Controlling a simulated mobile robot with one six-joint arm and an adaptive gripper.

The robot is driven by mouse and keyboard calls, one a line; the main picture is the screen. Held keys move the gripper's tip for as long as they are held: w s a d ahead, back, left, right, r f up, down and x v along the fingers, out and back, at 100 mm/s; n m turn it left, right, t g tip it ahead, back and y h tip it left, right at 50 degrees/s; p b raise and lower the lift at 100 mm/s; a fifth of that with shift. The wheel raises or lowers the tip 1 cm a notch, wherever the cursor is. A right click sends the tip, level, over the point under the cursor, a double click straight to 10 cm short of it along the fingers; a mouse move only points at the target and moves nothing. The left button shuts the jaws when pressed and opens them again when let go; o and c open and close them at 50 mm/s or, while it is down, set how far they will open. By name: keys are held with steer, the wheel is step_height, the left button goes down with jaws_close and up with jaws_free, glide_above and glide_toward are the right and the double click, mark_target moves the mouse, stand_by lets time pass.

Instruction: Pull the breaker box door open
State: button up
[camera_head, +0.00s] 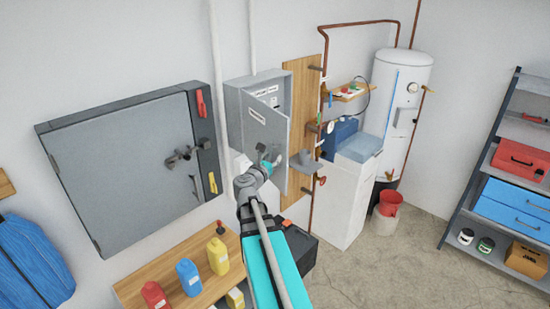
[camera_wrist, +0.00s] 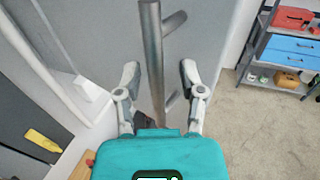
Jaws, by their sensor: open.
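The grey breaker box (camera_head: 235,108) is on the wall. Its door (camera_head: 268,128) stands partly open, with its right edge swung out and labels showing inside. In the wrist view a grey vertical bar handle (camera_wrist: 153,50) stands off the door face (camera_wrist: 205,35) on short posts. My gripper (camera_head: 268,164) is in front of the lower door in the head view and hides part of the handle there. In the wrist view my gripper (camera_wrist: 160,75) is open, one finger on each side of the bar, with visible gaps. The handle's lower end is partly hidden.
A large dark-framed panel (camera_head: 120,160) is on the wall to the left. A wooden shelf (camera_head: 140,288) with bottles is below. A white cabinet (camera_head: 345,205) and water heater (camera_head: 400,105) are to the right. Open floor (camera_head: 400,260) lies before the right shelving.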

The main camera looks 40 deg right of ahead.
steer(key=v, duration=0.7)
steer(key=shift+a, duration=0.25)
stand_by(0.6)
